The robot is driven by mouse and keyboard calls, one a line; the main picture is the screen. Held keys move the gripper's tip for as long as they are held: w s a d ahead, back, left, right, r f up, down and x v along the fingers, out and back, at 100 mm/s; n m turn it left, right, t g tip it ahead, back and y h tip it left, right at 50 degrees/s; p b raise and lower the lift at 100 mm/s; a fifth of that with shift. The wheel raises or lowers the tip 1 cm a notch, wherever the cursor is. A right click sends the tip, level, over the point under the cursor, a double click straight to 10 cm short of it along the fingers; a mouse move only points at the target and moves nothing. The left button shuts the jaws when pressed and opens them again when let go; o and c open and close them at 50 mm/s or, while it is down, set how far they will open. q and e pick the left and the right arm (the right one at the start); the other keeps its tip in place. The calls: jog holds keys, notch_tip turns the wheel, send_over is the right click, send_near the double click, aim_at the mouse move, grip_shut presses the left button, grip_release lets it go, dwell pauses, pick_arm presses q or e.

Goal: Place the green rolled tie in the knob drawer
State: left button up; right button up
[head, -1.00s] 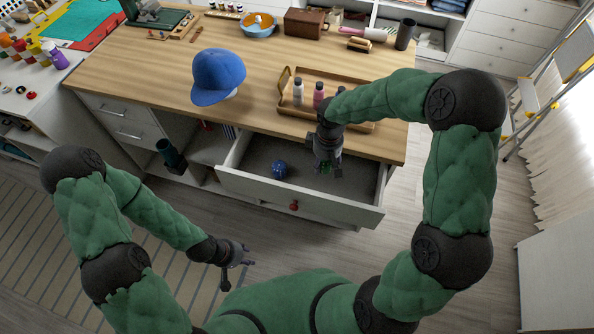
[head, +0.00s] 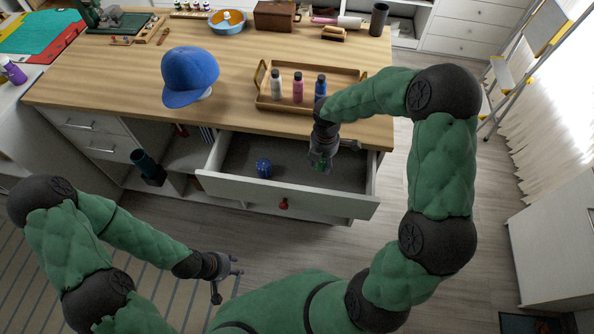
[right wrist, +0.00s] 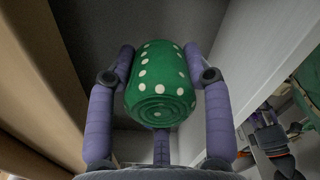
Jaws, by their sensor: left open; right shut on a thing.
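The green rolled tie (right wrist: 160,85) with white dots is between the fingers of my right gripper (right wrist: 161,80). In the head view only a bit of the green tie (head: 320,166) shows under my right gripper (head: 321,162). That gripper points down over the open knob drawer (head: 228,184), in its right part. The drawer has a red knob (head: 284,204) on its front. A blue rolled item (head: 264,168) with light dots lies inside, left of my right gripper. My left gripper (head: 228,279) is open and empty, low in front of the cabinet.
The wooden counter (head: 120,80) is above the drawer. It bears a blue cap (head: 189,75) and a wooden tray (head: 262,101) with several small bottles. A dark cup-like item (head: 147,165) sticks out left of the drawer.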

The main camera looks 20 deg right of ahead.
aim_at(320, 181)
notch_tip(320, 181, down, 10)
jog(key=b, duration=0.3)
jog(key=shift+b, duration=0.4)
jog(key=shift+f, duration=0.1)
jog(key=o, duration=1.2)
jog(key=shift+c, duration=0.2)
notch_tip(320, 181, up, 11)
jog(key=p, duration=0.4)
jog(key=shift+f, duration=0.15)
jog(key=shift+r+p, duration=0.35)
jog(key=shift+r, duration=0.4)
